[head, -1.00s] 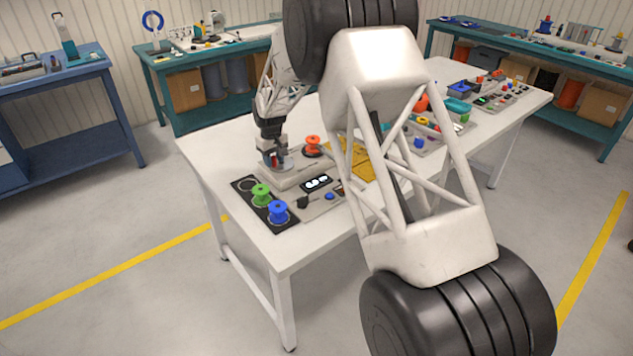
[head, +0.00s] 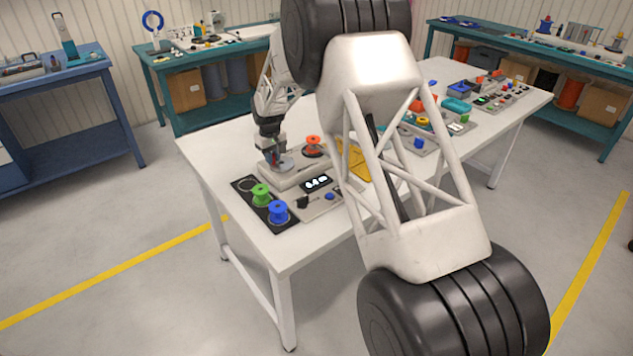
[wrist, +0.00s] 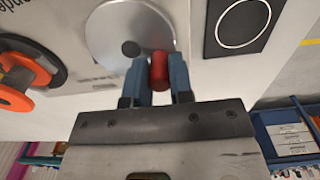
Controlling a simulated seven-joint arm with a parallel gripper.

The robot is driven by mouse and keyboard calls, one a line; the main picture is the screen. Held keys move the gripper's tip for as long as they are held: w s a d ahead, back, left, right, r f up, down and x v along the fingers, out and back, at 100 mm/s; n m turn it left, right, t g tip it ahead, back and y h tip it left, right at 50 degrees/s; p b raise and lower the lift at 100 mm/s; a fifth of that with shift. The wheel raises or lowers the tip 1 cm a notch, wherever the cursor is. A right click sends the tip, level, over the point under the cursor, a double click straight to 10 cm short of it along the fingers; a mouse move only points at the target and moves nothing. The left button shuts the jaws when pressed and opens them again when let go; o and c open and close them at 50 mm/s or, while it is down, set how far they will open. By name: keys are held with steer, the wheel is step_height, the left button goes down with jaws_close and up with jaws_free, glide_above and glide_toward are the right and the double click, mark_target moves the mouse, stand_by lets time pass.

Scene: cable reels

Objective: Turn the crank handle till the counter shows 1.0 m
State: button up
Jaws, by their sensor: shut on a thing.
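The crank is a grey metal disc (wrist: 128,38) with a red handle (wrist: 160,70) near its edge, in the wrist view. My gripper (wrist: 160,75) has its two blue fingers shut around the red handle. In the head view my gripper (head: 272,160) reaches down onto the crank disc (head: 285,165) on the light reel unit. The counter (head: 316,184) is a dark display with lit white digits in front of the crank. The digits are too small to read surely.
An orange reel (head: 313,146) stands beside the crank; it shows in the wrist view too (wrist: 18,75). A green spool (head: 261,194) and a blue spool (head: 278,211) stand on a black mat (head: 246,184) at the table's left end. A yellow piece (head: 355,162) lies to the right.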

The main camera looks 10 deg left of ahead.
mark_target(282, 158)
steer(key=shift+w, duration=0.1)
steer(key=shift+w, duration=0.75)
steer(key=shift+d, duration=0.1)
steer(key=shift+w+d, duration=0.35)
steer(key=shift+w, duration=0.3)
steer(key=shift+w+d, duration=0.35)
steer(key=shift+d, duration=0.3)
